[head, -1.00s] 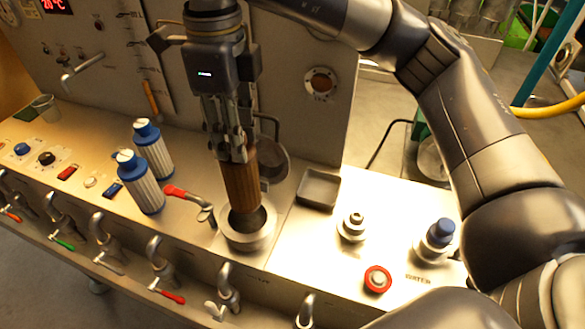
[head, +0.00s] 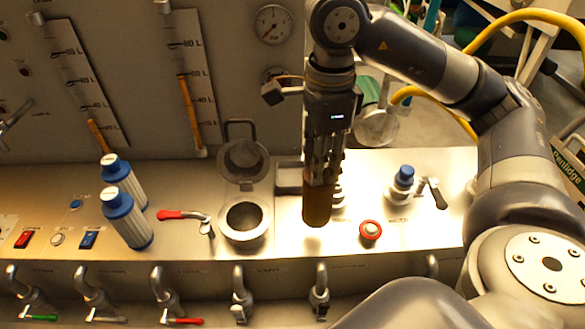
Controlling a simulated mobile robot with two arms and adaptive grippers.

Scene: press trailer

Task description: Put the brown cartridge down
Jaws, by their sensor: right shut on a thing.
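The brown cartridge (head: 318,205) hangs upright below my right gripper (head: 321,172), which is shut on its upper end. It is over the bright steel panel, to the right of the round open well (head: 245,220). I cannot tell whether its lower end touches the panel. The well is empty as far as I see, and its hinged lid (head: 243,160) stands open behind it. The cartridge and gripper partly hide a small dark square tray (head: 288,179) and a fitting behind. My left gripper is not in view.
Two blue-capped white cartridges (head: 126,217) stand to the left. A red-handled lever (head: 180,215) lies left of the well. A red-ringed button (head: 370,230) and a blue-topped valve (head: 402,180) are to the right. Several taps (head: 240,293) line the front edge.

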